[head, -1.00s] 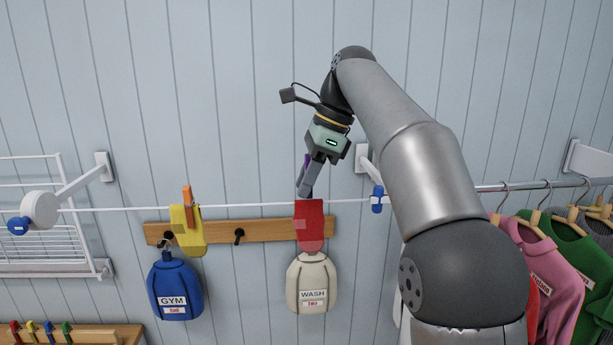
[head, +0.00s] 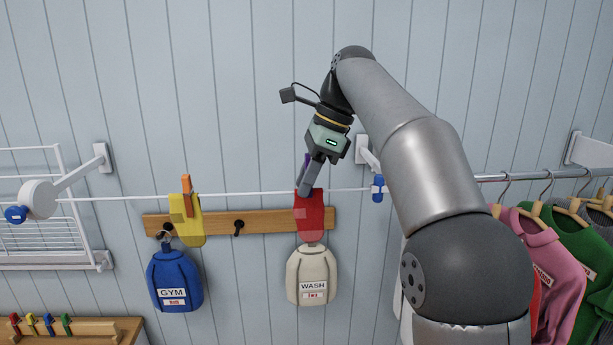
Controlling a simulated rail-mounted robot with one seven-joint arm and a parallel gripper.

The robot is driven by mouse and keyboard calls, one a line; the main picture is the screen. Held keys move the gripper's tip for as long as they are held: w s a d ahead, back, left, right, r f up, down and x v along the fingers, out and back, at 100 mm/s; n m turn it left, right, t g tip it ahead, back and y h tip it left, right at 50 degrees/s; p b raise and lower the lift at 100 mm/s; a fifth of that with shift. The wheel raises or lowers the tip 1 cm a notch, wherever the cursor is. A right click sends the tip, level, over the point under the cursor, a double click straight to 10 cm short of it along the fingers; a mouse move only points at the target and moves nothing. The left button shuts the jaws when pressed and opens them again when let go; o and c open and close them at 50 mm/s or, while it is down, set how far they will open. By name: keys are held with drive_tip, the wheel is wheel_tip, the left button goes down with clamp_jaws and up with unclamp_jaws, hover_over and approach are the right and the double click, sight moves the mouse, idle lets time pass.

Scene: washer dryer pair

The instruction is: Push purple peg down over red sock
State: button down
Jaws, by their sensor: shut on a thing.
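The red sock (head: 311,221) hangs over the white line, above the cream WASH bag. My gripper (head: 308,188) points down at the sock's top edge, its jaws shut on the purple peg (head: 308,160). Only a little of the peg shows between and behind the grey fingers. The fingertips overlap the top of the sock and the line in the head view. I cannot tell how far the peg sits over the sock.
A yellow sock (head: 190,230) hangs on the line under an orange peg (head: 187,193). A blue GYM bag (head: 174,280) and the WASH bag (head: 312,273) hang below on the wooden hook rail (head: 270,222). Clothes (head: 540,250) hang at the right. More pegs (head: 48,323) stand lower left.

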drive_tip(key=shift+f+b, duration=0.8)
drive_tip(key=shift+f, duration=0.6)
drive_tip(key=c, duration=1.1)
unclamp_jaws()
